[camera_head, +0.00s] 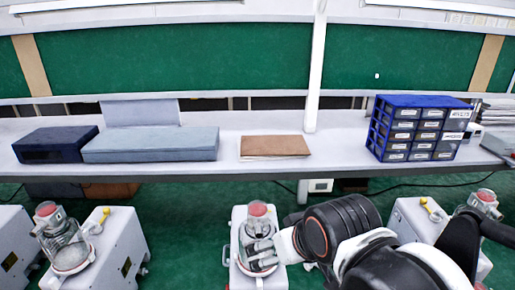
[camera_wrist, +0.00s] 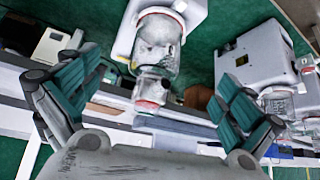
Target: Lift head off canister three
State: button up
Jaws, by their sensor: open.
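The middle canister (camera_head: 246,236) is a clear jar on a white pump unit, with a red-topped head (camera_head: 258,209) above it. No number is readable, so I cannot tell which canister is three. My gripper (camera_head: 262,254) reaches in from the right and covers part of this jar. In the wrist view, my gripper (camera_wrist: 155,108) is open, with one teal-padded finger on each side. A clear canister (camera_wrist: 158,45) and its red-ringed head (camera_wrist: 150,104) appear between the fingers, with visible gaps to both. The head is still on the jar.
Another canister (camera_head: 66,247) stands at left, and one (camera_head: 484,203) at right, partly behind my arm. The bench behind holds a blue drawer cabinet (camera_head: 418,128), a brown book (camera_head: 275,146) and grey boxes (camera_head: 150,145). Green floor lies between the pump units.

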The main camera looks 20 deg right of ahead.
notch_tip(320, 180, up, 16)
jog(key=w+g+p, duration=0.1)
jog(key=w+p, duration=0.2)
jog(key=p, duration=1.1)
jog(key=m+g, duration=0.3)
jog(key=g, duration=0.3)
send_over(258, 204)
notch_tip(258, 204, down, 8)
jog(key=shift+s+r, duration=0.1)
jog(key=shift+r, duration=0.1)
jog(key=shift+f, duration=0.4)
notch_tip(258, 204, down, 10)
jog(key=b, duration=0.7)
jog(key=shift+b, duration=0.35)
jog(key=shift+c, duration=0.6)
jog(key=c, duration=2.1)
